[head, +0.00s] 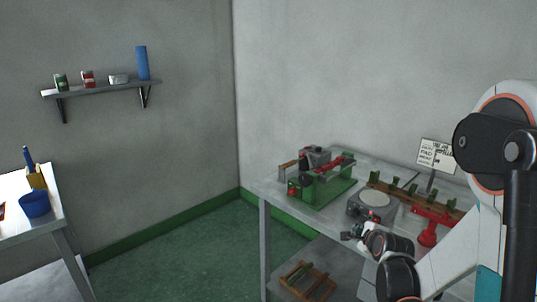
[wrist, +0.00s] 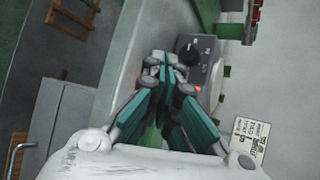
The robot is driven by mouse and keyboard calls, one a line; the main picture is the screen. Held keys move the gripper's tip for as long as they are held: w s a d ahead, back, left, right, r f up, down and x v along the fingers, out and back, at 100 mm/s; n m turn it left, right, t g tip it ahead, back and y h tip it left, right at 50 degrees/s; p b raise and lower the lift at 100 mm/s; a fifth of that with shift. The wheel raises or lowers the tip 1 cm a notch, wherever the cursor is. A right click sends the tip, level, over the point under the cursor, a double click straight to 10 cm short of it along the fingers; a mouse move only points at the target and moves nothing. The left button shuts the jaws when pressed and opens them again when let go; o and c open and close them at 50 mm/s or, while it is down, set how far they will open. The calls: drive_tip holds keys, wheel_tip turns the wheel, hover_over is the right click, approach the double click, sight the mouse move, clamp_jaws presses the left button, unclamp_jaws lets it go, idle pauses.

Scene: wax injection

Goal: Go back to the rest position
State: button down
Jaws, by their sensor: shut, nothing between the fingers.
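My gripper (wrist: 168,75) is shut and empty in the wrist view, with its fingertips together. In the head view my gripper (head: 351,236) is at the front edge of the grey worktable (head: 270,188), just in front of a grey device with a round pale top (head: 374,200). In the wrist view a grey box with a black knob and a red light (wrist: 196,60) lies just beyond the fingertips. I cannot tell whether they touch it. My arm covers the right part of the table in the head view.
A green machine (head: 325,186) stands at the table's back left. A wooden rack (head: 409,198), a red stand (head: 430,232) and a sign (head: 436,155) are near my arm. A wooden frame (head: 304,281) lies on the lower shelf. A white table (head: 12,190) stands left; green floor (head: 200,262) between is clear.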

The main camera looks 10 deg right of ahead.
drive_tip(key=s+a+r+n+g+y+p, duration=0.2)
drive_tip(key=s+a+r+n+p, duration=0.1)
drive_tip(key=s+a+r+n, duration=1.05)
drive_tip(key=s+a+f+n+g+b, duration=0.1)
drive_tip(key=s+n, duration=0.4)
drive_tip(key=s, duration=0.3)
drive_tip(key=s+a+f+n+g+b, duration=0.1)
drive_tip(key=s+a+n+b, duration=0.1)
drive_tip(key=s+n, duration=0.3)
drive_tip(key=s, duration=0.3)
drive_tip(key=shift+s+a+g, duration=0.2)
drive_tip(key=shift+a+g, duration=0.05)
drive_tip(key=shift+g, duration=0.05)
